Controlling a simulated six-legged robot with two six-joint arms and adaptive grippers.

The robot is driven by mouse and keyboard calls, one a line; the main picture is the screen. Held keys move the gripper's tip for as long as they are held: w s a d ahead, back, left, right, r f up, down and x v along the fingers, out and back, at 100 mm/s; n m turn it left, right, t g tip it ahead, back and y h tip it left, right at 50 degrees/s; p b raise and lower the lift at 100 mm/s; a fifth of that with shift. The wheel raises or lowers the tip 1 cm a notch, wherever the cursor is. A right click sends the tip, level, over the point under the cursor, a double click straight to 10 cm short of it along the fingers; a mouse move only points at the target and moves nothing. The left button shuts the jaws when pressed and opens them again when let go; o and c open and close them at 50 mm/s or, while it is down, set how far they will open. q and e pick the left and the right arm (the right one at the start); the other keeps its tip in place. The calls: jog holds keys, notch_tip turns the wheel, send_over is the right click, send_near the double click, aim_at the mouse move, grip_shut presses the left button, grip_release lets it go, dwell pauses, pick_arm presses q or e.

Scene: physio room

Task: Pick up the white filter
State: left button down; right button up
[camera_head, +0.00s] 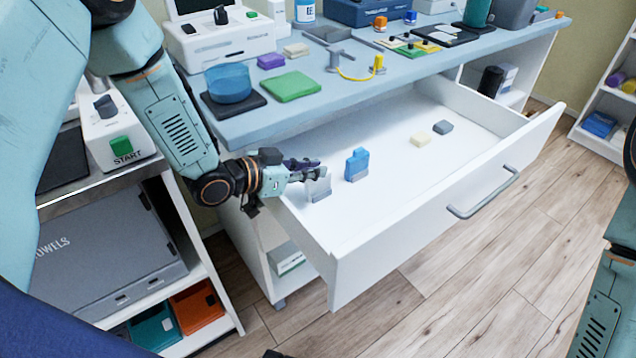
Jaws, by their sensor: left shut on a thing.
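My left gripper (308,171) reaches in from the left over the left end of the open white drawer (385,222). Its dark fingers are shut on the white filter (320,189), a small pale piece with a grey lower edge, partly hidden by the fingers. Whether the filter touches the drawer floor I cannot tell. A blue filter-like piece (356,164) with a grey base stands upright in the drawer, just right of the gripper.
The blue-grey worktop (340,97) above holds a green pad (290,86), a blue bowl (228,83) and tools. A cart with a START button box (122,145) stands left.

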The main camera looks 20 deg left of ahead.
dwell(0.3)
pick_arm(q)
notch_tip(320, 180, up, 18)
jog(key=p, duration=0.6)
